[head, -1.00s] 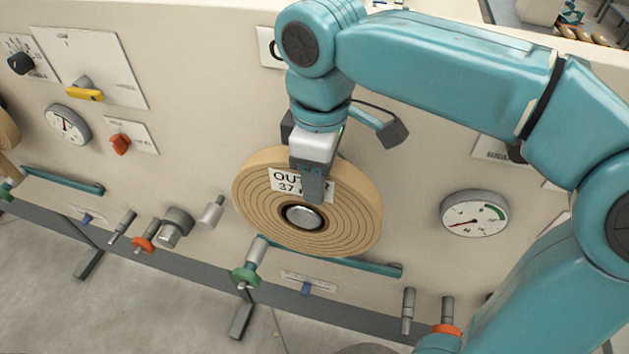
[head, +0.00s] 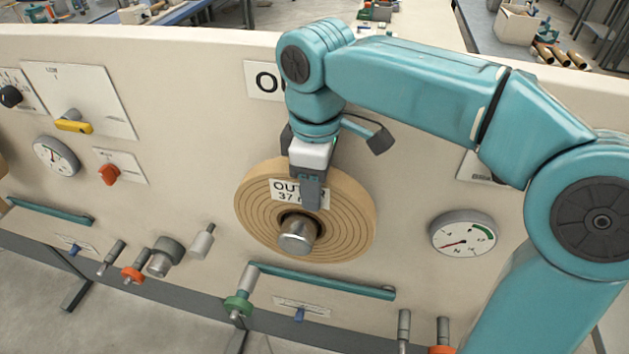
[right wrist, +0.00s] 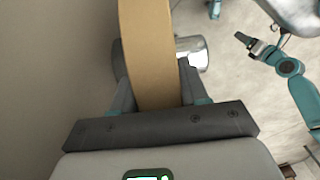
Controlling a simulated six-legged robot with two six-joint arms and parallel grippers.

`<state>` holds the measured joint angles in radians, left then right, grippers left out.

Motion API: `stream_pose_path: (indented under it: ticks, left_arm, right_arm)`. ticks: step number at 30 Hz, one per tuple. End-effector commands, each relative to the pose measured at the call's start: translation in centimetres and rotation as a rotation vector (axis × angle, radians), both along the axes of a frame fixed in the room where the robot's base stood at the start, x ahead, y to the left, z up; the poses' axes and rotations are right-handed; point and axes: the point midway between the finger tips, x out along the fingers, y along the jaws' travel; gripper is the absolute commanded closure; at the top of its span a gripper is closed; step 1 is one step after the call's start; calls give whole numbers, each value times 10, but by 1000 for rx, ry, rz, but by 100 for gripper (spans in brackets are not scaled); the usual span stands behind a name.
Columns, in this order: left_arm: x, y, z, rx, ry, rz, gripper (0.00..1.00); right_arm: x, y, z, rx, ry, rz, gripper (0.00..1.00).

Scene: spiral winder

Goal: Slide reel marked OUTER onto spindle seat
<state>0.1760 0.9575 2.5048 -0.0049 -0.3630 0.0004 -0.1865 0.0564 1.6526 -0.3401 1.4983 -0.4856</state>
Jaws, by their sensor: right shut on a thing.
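The reel marked OUTER (head: 350,222) is a tan wound disc with a white label. It is around the metal spindle (head: 297,236), whose end sticks out through the reel's centre toward me. My right gripper (head: 311,190) comes from above and is shut on the reel's upper rim, one finger over the label. In the right wrist view the reel (right wrist: 147,50) shows edge-on between the fingers, with the spindle end (right wrist: 191,52) protruding on its right. The reel's back and the seat are hidden. My left gripper is not in the head view.
A pressure gauge (head: 463,233) is on the cream panel to the right. A teal bar (head: 325,281) and a green-collared handle (head: 238,305) are below the reel. Orange (head: 109,174) and yellow (head: 74,125) knobs are at the left.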

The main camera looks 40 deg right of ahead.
Motion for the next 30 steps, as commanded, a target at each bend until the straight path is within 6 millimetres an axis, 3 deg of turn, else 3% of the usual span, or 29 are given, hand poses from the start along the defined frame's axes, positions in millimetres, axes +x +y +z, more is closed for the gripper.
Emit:
stream_pose_path:
  ticks: [3,4,6,17,23,30]
  left_arm:
    - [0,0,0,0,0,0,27]
    - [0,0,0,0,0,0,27]
    - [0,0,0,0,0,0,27]
    - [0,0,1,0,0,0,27]
    - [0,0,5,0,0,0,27]
    - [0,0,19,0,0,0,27]
  right_arm:
    - [1,0,2,0,-5,-1,100]
    - [0,0,2,0,-5,-1,46]
    - [0,0,1,0,-4,-1,26]
    - [0,0,5,-1,-1,0,26]
    - [1,0,44,0,-5,0,26]
    - [0,0,111,1,-7,0,26]
